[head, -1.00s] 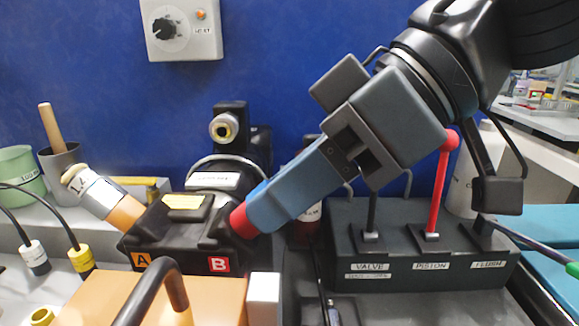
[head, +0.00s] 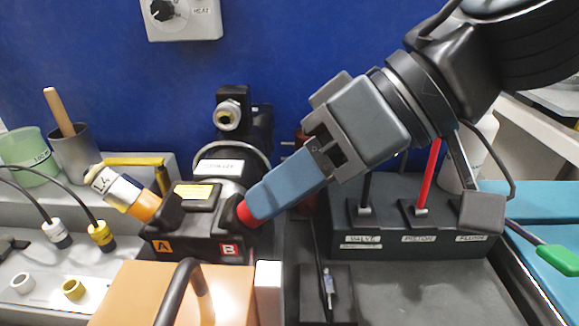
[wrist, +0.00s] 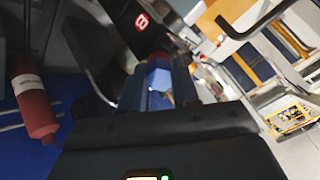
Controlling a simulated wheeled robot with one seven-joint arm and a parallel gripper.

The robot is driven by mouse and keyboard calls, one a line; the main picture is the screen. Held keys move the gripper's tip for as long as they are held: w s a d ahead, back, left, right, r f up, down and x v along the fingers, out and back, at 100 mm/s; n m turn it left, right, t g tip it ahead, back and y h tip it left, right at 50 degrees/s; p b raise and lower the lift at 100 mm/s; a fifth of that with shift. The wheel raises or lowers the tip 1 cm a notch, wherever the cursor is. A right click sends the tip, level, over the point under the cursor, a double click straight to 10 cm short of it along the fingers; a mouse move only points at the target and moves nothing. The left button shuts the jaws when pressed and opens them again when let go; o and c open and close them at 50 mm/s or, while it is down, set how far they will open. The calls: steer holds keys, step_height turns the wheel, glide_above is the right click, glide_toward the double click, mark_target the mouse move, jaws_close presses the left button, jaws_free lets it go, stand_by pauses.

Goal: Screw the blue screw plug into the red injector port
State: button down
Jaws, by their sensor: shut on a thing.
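The red injector port (head: 243,214) sticks up at an angle from the black block, beside the red B label. My gripper (head: 257,203), with long blue-grey fingers, comes down from the upper right, its fingertips at the port's mouth. It is shut on the blue screw plug (wrist: 158,77), whose hexagonal blue head shows between the fingertips in the wrist view. In the head view the fingers cover the plug. How deep the plug sits in the port is hidden.
A black box with VALVE, PISTON and FLUSH levers (head: 400,243) stands right, below my arm. An orange-and-white plugged part (head: 125,192) leans left in the block. An orange box with a dark handle (head: 130,290) lies in front.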

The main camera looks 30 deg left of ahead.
steer(key=shift+s+r+m+h+p, duration=0.15)
steer(key=shift+m+h+p, duration=0.15)
steer(key=shift+m+p, duration=0.75)
steer(key=c, duration=1.2)
jaws_free()
steer(key=shift+o, duration=0.6)
steer(key=shift+a+f, duration=0.1)
steer(key=shift+f, duration=0.1)
steer(key=o, duration=0.4)
steer(key=shift+c, duration=0.2)
